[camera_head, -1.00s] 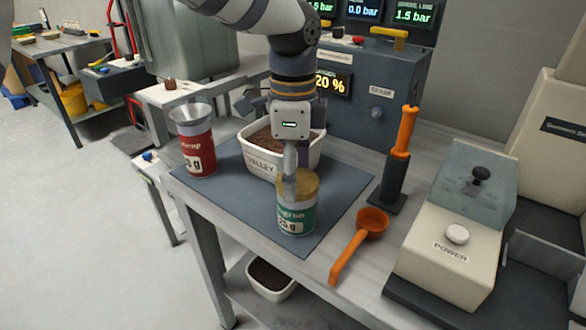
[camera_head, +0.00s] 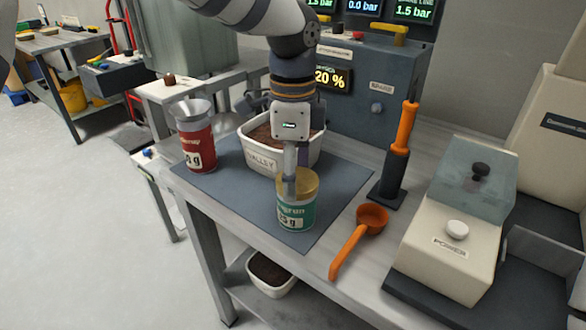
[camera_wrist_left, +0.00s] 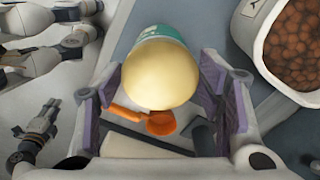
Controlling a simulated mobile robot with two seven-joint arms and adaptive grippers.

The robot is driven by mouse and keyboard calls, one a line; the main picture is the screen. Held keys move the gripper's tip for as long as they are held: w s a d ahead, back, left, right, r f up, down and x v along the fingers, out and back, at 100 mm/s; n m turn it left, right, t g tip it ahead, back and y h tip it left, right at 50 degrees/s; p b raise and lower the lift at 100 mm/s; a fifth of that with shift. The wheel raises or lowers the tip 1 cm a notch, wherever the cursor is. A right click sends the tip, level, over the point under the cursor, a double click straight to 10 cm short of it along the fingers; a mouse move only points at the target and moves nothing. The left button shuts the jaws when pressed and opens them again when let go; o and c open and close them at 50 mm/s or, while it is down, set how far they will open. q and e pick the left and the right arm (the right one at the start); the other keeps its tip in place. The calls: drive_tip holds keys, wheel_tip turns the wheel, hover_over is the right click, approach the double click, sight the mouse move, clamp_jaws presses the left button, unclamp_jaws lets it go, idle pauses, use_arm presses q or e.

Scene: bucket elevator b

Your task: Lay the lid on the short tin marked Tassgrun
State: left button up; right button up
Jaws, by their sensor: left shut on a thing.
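The short teal tin (camera_head: 296,215), its label partly readable as "grun", stands on the dark mat. My left gripper (camera_head: 290,187) points down over it and is shut on the gold lid (camera_head: 305,183). The lid appears at the tin's top; I cannot tell whether it rests on the rim. In the left wrist view the round lid (camera_wrist_left: 160,76) sits between the fingers and covers most of the teal tin (camera_wrist_left: 160,34). What appears to be my right gripper (camera_wrist_left: 42,120) shows small at the left of that view; its opening is unclear.
A red tin (camera_head: 196,150) with a grey funnel-like top stands left on the mat (camera_head: 235,200). A white tub marked "Valley" (camera_head: 262,162) is close behind the lid. An orange scoop (camera_head: 350,245), an orange-handled tool (camera_head: 402,150) and a power-marked machine (camera_head: 450,252) are right.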

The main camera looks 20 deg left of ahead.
use_arm(q)
drive_tip(key=o, duration=0.9)
drive_tip(key=o, duration=0.4)
drive_tip(key=shift+r, duration=4)
